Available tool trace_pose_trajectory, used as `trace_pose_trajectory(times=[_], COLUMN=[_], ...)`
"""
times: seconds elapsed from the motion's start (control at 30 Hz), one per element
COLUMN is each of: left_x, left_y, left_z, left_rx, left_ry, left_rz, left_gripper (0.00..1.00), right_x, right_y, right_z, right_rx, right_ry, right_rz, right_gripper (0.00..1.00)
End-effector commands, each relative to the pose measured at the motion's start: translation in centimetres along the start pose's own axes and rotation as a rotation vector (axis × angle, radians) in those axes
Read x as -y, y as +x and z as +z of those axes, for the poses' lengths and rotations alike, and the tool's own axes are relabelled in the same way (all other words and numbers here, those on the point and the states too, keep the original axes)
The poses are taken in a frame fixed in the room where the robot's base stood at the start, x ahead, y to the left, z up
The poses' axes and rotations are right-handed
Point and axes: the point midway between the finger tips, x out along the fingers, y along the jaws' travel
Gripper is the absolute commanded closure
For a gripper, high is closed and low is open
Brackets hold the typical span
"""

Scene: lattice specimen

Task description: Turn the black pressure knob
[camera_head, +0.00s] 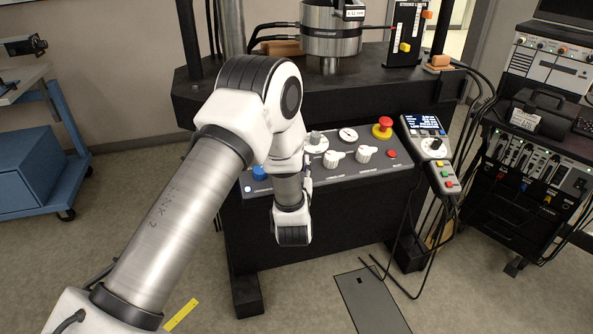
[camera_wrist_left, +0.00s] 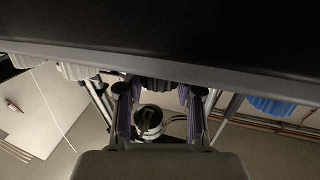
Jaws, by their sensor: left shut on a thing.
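The black knob (camera_wrist_left: 160,83) shows in the left wrist view as a dark ribbed edge under the panel's front edge. My left gripper (camera_wrist_left: 157,95) has one finger on each side of it and is shut on it. In the head view my left arm hides the knob and most of the gripper. The knob sits on the grey control panel (camera_head: 345,179), between a blue knob (camera_head: 260,173) and white knobs (camera_head: 334,158). The blue knob also shows in the wrist view (camera_wrist_left: 284,107). My right gripper is not in view.
A red emergency button (camera_head: 383,127) stands at the panel's back right. A hand controller (camera_head: 434,148) with cables is to its right. The black test frame (camera_head: 420,85) rises behind the panel. The floor in front is mostly clear.

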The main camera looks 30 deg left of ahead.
Motion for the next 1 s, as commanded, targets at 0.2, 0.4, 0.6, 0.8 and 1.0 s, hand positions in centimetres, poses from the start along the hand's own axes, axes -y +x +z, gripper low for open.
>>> trace_pose_trajectory(times=[0.2,0.4,0.6,0.8,1.0], left_x=[-0.28,-0.19,-0.12,-0.11,-0.08], left_y=[0.01,0.05,0.06,0.06,0.07], left_z=[0.04,-0.02,-0.02,-0.04,-0.06], left_rx=[-0.003,-0.002,0.000,0.000,0.000], left_ry=[-0.035,-0.061,-0.074,-0.080,-0.080], left_rz=[-0.175,-0.304,-0.381,-0.409,-0.412], left_gripper=[0.99,0.99,0.99,0.99,0.99], right_x=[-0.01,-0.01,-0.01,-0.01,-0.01], right_y=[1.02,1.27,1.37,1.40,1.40], right_z=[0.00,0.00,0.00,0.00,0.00], right_rx=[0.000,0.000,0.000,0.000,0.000], right_ry=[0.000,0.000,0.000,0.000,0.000], right_rz=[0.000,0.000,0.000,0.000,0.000], right_gripper=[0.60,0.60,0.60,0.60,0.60])
